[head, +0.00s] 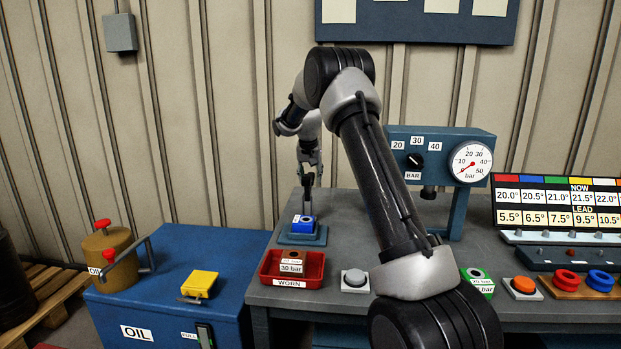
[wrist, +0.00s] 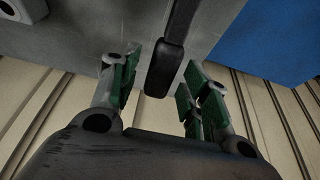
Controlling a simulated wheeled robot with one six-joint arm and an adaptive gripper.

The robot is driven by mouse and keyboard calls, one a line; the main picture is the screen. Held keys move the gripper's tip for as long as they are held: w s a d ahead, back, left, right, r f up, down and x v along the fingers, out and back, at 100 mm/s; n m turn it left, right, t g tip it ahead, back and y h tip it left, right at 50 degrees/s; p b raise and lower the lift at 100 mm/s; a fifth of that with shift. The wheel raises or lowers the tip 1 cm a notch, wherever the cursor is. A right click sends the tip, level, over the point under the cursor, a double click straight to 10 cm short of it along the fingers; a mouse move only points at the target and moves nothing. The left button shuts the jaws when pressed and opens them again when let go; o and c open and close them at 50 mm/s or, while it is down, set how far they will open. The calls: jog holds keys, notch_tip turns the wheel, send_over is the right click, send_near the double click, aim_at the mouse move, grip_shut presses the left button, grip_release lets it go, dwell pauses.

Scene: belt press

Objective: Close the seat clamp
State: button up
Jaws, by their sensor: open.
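The seat (head: 316,240) is a blue-grey plate on the bench, with a blue ring-topped block (head: 301,225) on it. A dark clamp lever (head: 307,193) stands roughly upright just above the block. My gripper (head: 310,160) is above the seat, pointing down at the lever's upper end. In the wrist view my gripper (wrist: 161,88) is open, with green-padded fingers on either side. The lever's dark rounded end (wrist: 164,82) shows between them, with gaps to both sides. I cannot tell its exact depth between the pads. The clamp's lower part is small and unclear.
A red WORN tray (head: 290,283) and a grey push button (head: 354,281) stand in front of the seat. The blue press frame with gauge (head: 471,162) is to the right. The blue oil cabinet (head: 190,250) is left. My arm covers the bench's middle.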

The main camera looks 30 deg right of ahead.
jog(key=shift+w+d+f, duration=0.1)
jog(key=shift+w+f, duration=0.05)
jog(key=shift+f, duration=0.2)
grip_shut()
